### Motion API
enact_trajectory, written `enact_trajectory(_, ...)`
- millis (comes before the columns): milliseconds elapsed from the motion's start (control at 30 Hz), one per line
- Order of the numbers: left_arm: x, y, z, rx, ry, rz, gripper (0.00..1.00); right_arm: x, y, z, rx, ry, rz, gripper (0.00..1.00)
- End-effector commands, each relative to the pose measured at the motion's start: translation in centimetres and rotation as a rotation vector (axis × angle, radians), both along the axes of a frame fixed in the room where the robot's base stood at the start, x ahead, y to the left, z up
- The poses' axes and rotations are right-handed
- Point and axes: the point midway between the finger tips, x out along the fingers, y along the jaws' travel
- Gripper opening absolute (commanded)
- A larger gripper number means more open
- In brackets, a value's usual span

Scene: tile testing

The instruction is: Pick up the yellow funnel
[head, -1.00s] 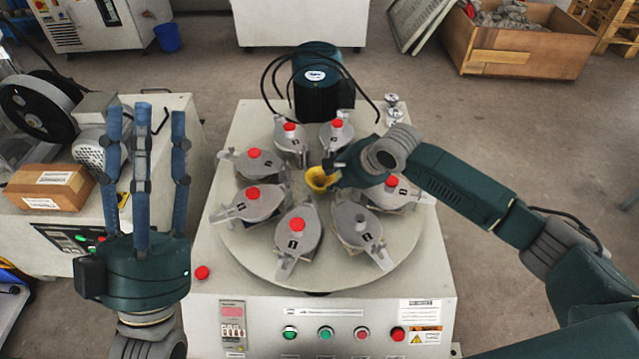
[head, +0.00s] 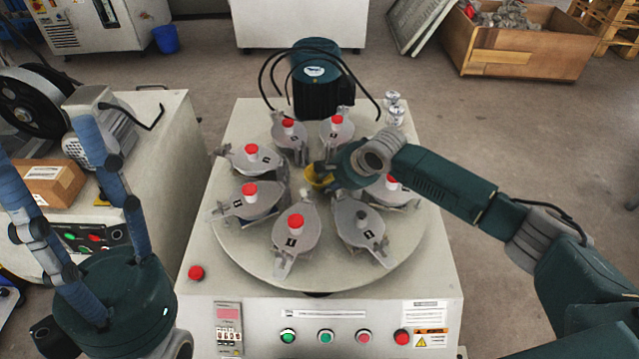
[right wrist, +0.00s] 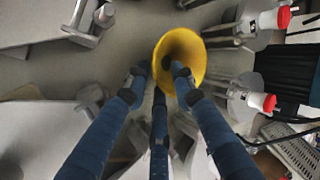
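The yellow funnel (head: 319,177) is near the middle of the round turntable, wide mouth up. It also shows in the right wrist view (right wrist: 194,44). My right gripper (head: 330,172) is right at the funnel from the right and hides part of it. In the right wrist view its fingers (right wrist: 158,80) are apart: one tip overlaps the funnel's mouth, the others are by its left edge. Contact is not clear. My left gripper (head: 75,150) is open and empty, raised at the lower left.
Several grey metal jars with red knobs ring the turntable (head: 300,278); one jar (head: 362,225) has a dark knob. A dark green motor (head: 322,88) with black cables stands behind. A control panel runs along the machine's front. Another machine (head: 160,150) stands left.

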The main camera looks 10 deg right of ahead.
Motion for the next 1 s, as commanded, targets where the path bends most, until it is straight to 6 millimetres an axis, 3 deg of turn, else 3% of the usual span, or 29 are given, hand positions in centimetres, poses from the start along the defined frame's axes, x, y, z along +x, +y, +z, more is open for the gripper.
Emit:
enact_trajectory(267,0.0,0.0,-0.2,0.001,0.002,0.001,0.48,0.3,0.1,-0.2,0.0,-0.002,-0.001,0.24)
enact_trajectory(433,0.0,0.0,-0.2,0.001,0.002,0.0,0.48,0.3,0.1,-0.2,0.0,-0.001,-0.001,0.0)
enact_trajectory(800,0.1,0.0,-0.1,0.001,0.003,0.0,0.48,0.3,0.1,-0.1,0.0,-0.001,-0.001,0.0)
enact_trajectory(1000,0.1,0.0,0.6,0.001,0.004,0.0,0.48,0.3,0.1,1.3,0.0,-0.001,-0.001,0.0)
